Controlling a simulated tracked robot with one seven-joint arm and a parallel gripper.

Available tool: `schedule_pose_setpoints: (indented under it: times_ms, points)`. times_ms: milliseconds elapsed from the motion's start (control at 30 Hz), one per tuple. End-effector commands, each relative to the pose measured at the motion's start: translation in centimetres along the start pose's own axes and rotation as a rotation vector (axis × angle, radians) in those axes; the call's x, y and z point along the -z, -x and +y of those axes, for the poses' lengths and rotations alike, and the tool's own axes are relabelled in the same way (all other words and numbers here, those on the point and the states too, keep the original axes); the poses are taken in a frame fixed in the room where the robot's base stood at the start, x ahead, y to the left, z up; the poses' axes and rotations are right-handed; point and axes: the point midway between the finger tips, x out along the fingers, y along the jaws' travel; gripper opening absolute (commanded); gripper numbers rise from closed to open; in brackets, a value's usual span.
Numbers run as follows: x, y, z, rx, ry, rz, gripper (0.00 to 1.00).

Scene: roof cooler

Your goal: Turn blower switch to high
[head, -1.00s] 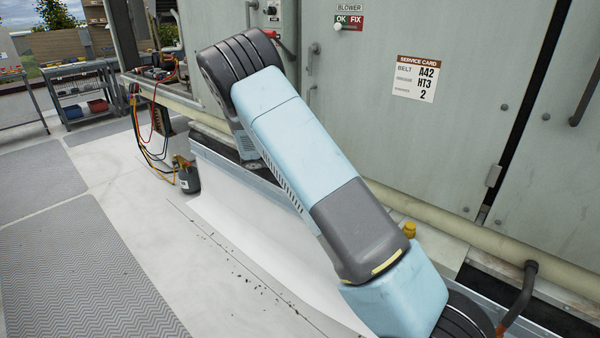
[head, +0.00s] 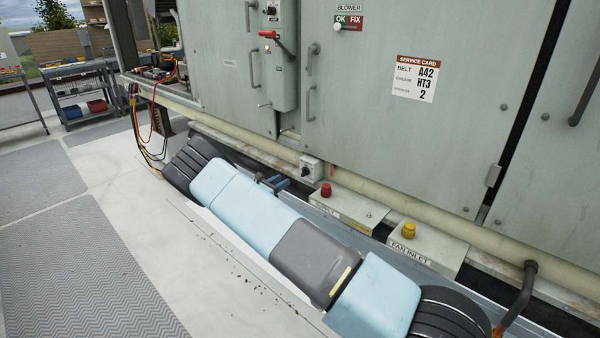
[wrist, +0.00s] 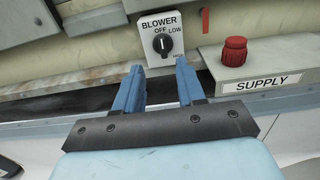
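The blower switch is a white plate (wrist: 161,22) with a round black knob (wrist: 165,44), low on the unit in the wrist view. The knob's pale mark points roughly up, towards OFF. In the head view the switch (head: 311,169) is a small pale box by the lower pipe. My gripper (wrist: 158,72) has its two blue fingers apart and empty, below and in front of the knob, not around it. In the head view my gripper (head: 273,183) is just left of the switch.
A red knob (wrist: 235,54) on the SUPPLY box (wrist: 262,82) stands close right of the switch. A yellow knob (head: 409,229) tops the FAN INLET box (head: 428,248) farther right. The pipe (head: 355,188) runs along the cabinet bottom. Open floor (head: 130,220) lies to the left.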

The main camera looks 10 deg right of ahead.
Motion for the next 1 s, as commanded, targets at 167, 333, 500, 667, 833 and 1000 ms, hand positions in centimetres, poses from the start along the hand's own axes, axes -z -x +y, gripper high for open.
schedule_pose_setpoints:
  times_ms: [167, 333, 500, 667, 833, 1000]
  points:
    - [0.1, -3.3, -0.1, 0.003, 0.0, 0.0, 0.39]
    - [0.1, -6.2, -0.1, 0.003, -0.001, 0.002, 0.39]
    - [0.1, -8.9, -0.1, 0.002, 0.0, 0.001, 0.39]
    - [0.1, -10.7, -0.1, 0.001, 0.0, 0.002, 0.39]
    - [0.0, -11.5, -0.1, 0.002, -0.001, 0.001, 0.39]
    - [0.0, -11.6, -0.1, 0.001, -0.001, 0.001, 0.39]
